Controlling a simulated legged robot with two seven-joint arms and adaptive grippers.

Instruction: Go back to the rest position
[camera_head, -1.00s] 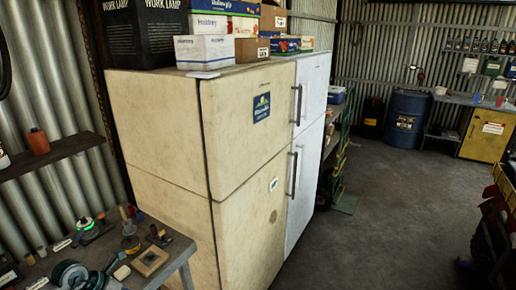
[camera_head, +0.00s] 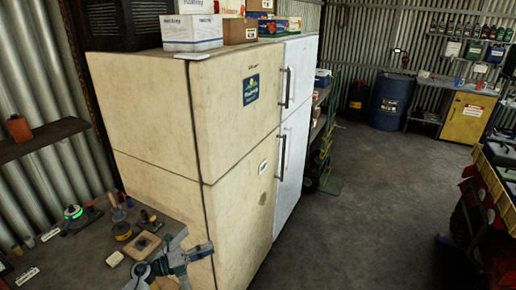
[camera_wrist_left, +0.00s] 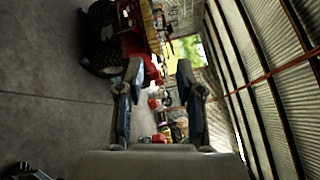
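My left gripper (camera_head: 196,245) shows low in the head view, in front of the cream fridge's lower part and beside the workbench. In the left wrist view, the two fingers of the left gripper (camera_wrist_left: 158,72) stand apart with nothing held between them. My right gripper is in neither view now.
The workbench (camera_head: 85,262) with several small tools is at lower left. The cream fridge (camera_head: 232,130) and white fridge (camera_head: 296,130) stand beside it, with boxes (camera_head: 192,32) on top. A red and yellow vehicle (camera_head: 490,195) is at right. The concrete floor (camera_head: 375,200) between is clear.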

